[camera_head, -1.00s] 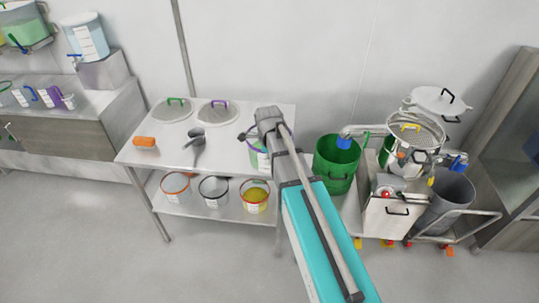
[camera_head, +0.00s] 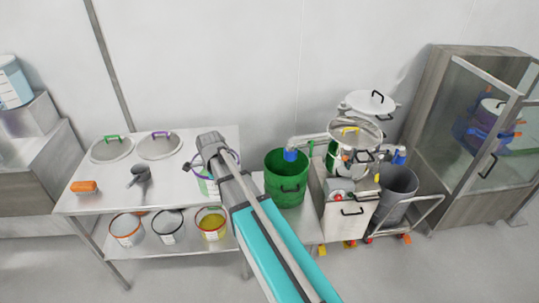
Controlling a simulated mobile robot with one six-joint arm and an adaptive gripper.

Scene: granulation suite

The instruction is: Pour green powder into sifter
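A pail with a purple rim and a white label (camera_head: 207,187) is at the right end of the steel table; green shows through its side. My arm covers part of it. The sifter (camera_head: 350,160) stands on the cart at the right, a round steel body with a mesh top (camera_head: 366,134) and yellow handle.
A green bin (camera_head: 288,182) stands between table and sifter. A grey bin (camera_head: 398,186) is right of the sifter. The table holds two round lids (camera_head: 158,146), a dark scoop (camera_head: 139,174) and an orange item (camera_head: 84,187). Several pails (camera_head: 126,230) sit below. A glass cabinet (camera_head: 470,150) is far right.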

